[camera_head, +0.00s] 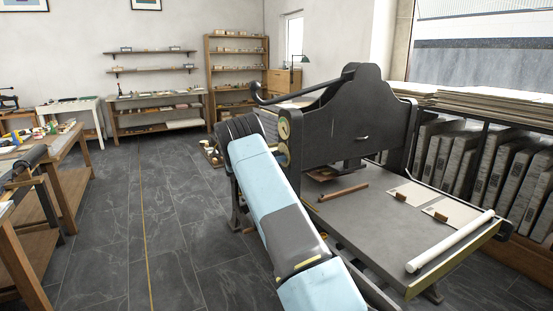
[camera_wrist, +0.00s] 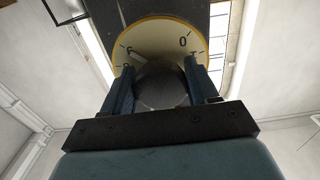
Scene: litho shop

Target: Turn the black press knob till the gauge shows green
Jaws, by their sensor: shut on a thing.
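The black press knob (camera_wrist: 160,90) fills the space between the two fingers in the wrist view. My gripper (camera_wrist: 158,68) is shut on it, with one dark blue finger on each side. The gauge (camera_wrist: 150,38) is just beyond the knob, a pale dial with a yellow rim, a "0" at its upper right and other marks at its left. The knob and fingers cover its lower part. I see no green on the visible part. In the head view the dark press (camera_head: 345,120) stands right of centre, with a small gauge face (camera_head: 284,131) on its left side.
The press bed (camera_head: 365,220) carries a wooden rod (camera_head: 343,193), paper sheets and a white roll (camera_head: 450,241). A rack of stone slabs (camera_head: 480,165) stands along the right. Workbenches (camera_head: 65,150) stand at the left. The tiled floor (camera_head: 150,220) between is clear.

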